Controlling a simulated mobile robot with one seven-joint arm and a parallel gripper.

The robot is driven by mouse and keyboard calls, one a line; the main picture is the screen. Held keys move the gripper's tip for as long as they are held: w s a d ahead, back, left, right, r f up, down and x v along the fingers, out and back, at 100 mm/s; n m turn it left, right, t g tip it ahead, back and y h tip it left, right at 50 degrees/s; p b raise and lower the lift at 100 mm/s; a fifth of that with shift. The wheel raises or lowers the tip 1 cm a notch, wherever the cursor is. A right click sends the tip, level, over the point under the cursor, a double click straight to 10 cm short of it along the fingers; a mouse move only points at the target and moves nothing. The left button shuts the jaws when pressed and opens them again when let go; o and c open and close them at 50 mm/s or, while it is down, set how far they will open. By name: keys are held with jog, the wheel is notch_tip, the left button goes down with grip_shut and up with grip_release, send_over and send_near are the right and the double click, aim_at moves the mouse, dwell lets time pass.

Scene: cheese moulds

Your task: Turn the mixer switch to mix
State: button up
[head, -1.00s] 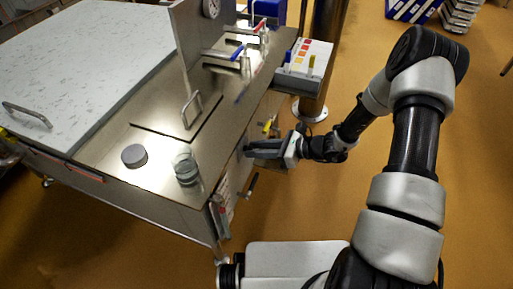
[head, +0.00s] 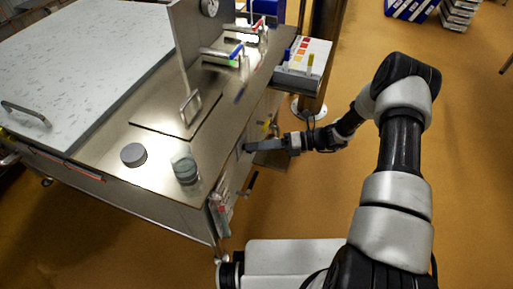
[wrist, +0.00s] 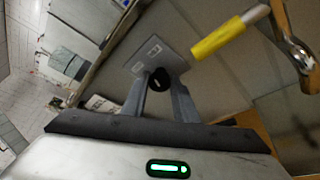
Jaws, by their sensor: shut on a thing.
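The mixer switch (wrist: 158,79) is a small round black knob on a square grey plate (wrist: 151,57) with two small pale labels. The plate sits on the side of the steel vat and looks tilted in the wrist view. My gripper (wrist: 158,88) is shut on the knob, one finger on each side, and hides part of it. Which label the knob points to cannot be told. In the head view my gripper (head: 252,147) reaches the vat's side below the steel top, and the knob is hidden there.
A yellow-handled valve lever (wrist: 222,38) is close to the right of the plate. A black-handled lever (head: 249,185) sticks out lower on the vat. The steel top (head: 150,160) carries a grey puck (head: 133,155) and a glass jar (head: 185,168).

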jog(key=shift+m, duration=0.4)
dwell(0.3)
jog(key=o, duration=1)
jog(key=v, duration=1.1)
jog(key=p+v, duration=0.1)
jog(key=v, duration=0.5)
jog(key=shift+w+d+f, duration=0.1)
jog(key=shift+d+f, duration=0.2)
